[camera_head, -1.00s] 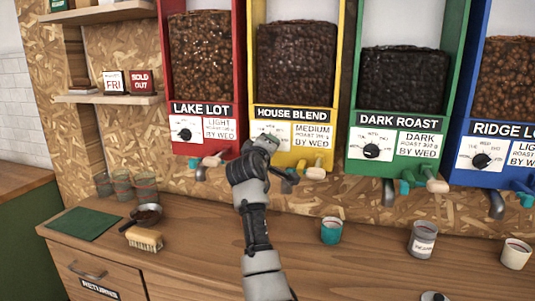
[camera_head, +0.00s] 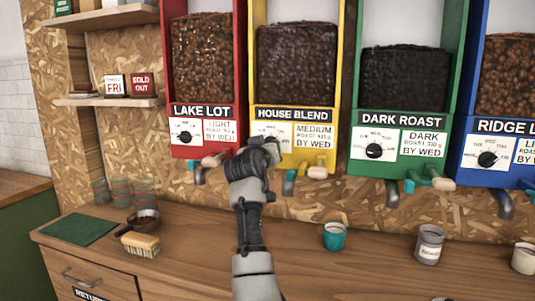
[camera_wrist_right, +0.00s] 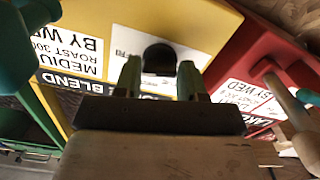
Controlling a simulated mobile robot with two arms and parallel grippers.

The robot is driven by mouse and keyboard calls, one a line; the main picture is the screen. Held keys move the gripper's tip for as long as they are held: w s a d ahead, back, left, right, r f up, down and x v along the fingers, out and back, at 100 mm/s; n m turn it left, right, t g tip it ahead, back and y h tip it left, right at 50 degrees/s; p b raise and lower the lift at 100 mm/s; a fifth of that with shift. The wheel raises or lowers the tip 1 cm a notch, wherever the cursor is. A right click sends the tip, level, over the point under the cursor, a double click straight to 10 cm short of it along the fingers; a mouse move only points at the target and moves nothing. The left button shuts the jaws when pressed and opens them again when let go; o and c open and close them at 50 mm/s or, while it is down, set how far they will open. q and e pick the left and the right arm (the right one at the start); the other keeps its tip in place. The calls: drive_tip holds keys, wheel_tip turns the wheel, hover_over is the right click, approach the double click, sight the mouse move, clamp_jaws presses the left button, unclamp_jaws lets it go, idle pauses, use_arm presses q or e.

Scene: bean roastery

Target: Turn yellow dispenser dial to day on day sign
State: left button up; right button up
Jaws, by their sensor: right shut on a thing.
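The yellow dispenser (camera_head: 292,113), labelled HOUSE BLEND, stands between the red and green ones. My right gripper (camera_head: 266,147) is at its dial plate and hides most of it in the head view. In the right wrist view, the fingers of this gripper (camera_wrist_right: 157,80) are shut on the black dial (camera_wrist_right: 159,59) of the yellow dispenser. The dial's pointer direction and most day letters are hidden. The day sign (camera_head: 115,86) reads FRI and stands on the lower shelf at the left. My left gripper is in neither view.
Red (camera_head: 203,146), green (camera_head: 403,167) and blue (camera_head: 487,175) dispensers flank the yellow one, with spouts and levers below. A SOLD OUT sign (camera_head: 142,84) stands beside the day sign. A teal cup (camera_head: 334,237), a grey can (camera_head: 429,245) and a brush (camera_head: 140,244) are on the counter.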

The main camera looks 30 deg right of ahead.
drive_tip(key=shift+f+m, duration=0.25)
drive_tip(key=shift+m, duration=0.15)
drive_tip(key=o, duration=0.7)
drive_tip(key=shift+o, duration=1.1)
drive_tip(key=shift+r, duration=0.1)
drive_tip(key=shift+r, duration=0.1)
drive_tip(key=b+v, duration=0.2)
drive_tip(key=v, duration=0.9)
